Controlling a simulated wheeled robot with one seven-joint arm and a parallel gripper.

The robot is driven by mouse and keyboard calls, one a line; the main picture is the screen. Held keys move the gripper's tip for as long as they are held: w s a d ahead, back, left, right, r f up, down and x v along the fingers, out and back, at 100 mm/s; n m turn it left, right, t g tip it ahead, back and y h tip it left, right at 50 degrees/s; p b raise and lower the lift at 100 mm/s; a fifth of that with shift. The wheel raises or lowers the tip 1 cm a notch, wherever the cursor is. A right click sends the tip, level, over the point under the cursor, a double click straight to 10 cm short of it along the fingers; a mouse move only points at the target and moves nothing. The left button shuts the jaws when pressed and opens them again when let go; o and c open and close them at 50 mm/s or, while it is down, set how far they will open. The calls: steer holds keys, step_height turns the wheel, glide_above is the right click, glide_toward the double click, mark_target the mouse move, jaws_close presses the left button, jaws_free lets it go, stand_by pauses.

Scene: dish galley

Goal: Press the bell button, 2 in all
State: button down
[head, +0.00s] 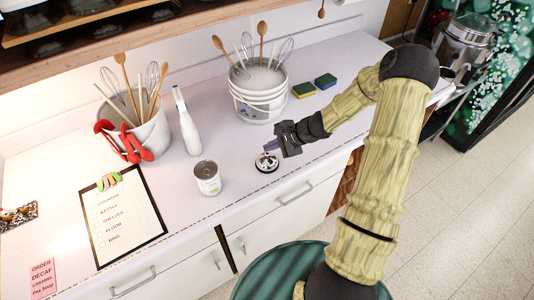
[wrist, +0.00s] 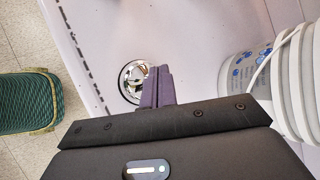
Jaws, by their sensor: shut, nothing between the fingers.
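The bell (head: 266,163) is a small silver dome on a dark base, on the white counter near its front edge. It also shows in the wrist view (wrist: 131,80), partly covered by my fingers. My gripper (head: 270,145) is shut and empty, with its purple-grey fingertips just over the bell in the head view. In the wrist view the closed fingers (wrist: 156,84) overlap the right part of the bell. I cannot tell whether the fingertips touch the button, which is hidden or too small to see.
A can (head: 207,178) and a white spray bottle (head: 185,122) stand left of the bell. A white bucket of utensils (head: 258,104) stands behind it. A checklist clipboard (head: 122,215) lies at the left. Counter around the bell is clear.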

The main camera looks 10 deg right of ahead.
steer(key=shift+f, duration=0.15)
steer(key=shift+f+b, duration=0.3)
steer(key=shift+b, duration=0.3)
steer(key=shift+f+b, duration=0.45)
steer(key=shift+b, duration=0.1)
stand_by(0.6)
stand_by(0.4)
steer(key=shift+r+p, duration=0.6)
steer(key=shift+r, duration=0.35)
step_height(320, 180, up, 5)
steer(key=p, duration=0.3)
stand_by(2.5)
